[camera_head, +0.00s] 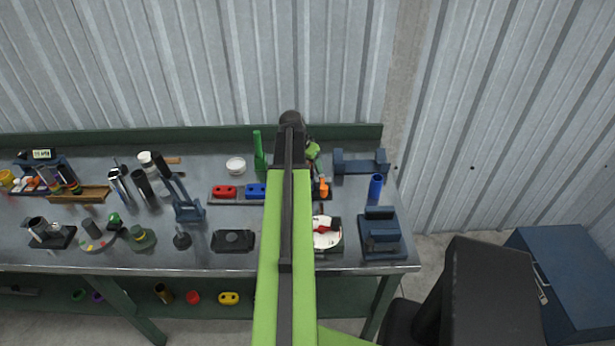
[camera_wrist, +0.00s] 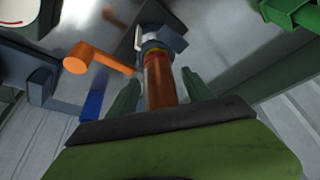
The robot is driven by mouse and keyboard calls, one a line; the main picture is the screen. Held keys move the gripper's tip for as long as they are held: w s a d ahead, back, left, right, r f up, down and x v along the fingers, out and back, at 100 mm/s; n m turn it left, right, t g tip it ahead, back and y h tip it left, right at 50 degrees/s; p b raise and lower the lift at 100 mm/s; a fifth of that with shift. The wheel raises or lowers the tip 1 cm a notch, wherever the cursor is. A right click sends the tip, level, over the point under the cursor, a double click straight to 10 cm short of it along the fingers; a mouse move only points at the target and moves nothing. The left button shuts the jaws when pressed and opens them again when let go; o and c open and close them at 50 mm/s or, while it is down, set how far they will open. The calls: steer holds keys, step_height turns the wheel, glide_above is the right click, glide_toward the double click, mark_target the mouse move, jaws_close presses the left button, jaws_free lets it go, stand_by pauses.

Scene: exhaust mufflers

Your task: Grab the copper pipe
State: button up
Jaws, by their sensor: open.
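In the wrist view the copper pipe (camera_wrist: 160,82) shows as an orange-brown tube with a yellow and dark band and a grey fitting at its far end. My gripper (camera_wrist: 158,84) is open, with one dark green finger on each side of the pipe. A gap shows between the pipe and each finger; its near end is hidden behind my gripper body. In the head view my arm reaches over the workbench and hides the pipe and my fingers.
An orange crank-like part (camera_wrist: 85,60) and a blue part (camera_wrist: 92,106) sit left of the pipe in the wrist view. The workbench (camera_head: 365,258) holds several tools and parts. Blue fixtures (camera_head: 380,236) stand to the right, near a corrugated wall.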

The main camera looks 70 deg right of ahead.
jaws_close()
stand_by(0.4)
steer(key=shift+r+p, duration=0.3)
steer(key=shift+p, duration=0.15)
steer(key=r+p, duration=0.3)
steer(key=s+r+p, duration=0.1)
steer(key=p, duration=0.1)
steer(key=shift+a+r, duration=0.2)
steer(key=shift+r, duration=0.2)
steer(key=s+a+r+p, duration=0.3)
steer(key=s+r+p, duration=0.2)
steer(key=s, duration=0.5)
steer(key=shift+a+r, duration=0.15)
steer(key=shift+r, duration=0.15)
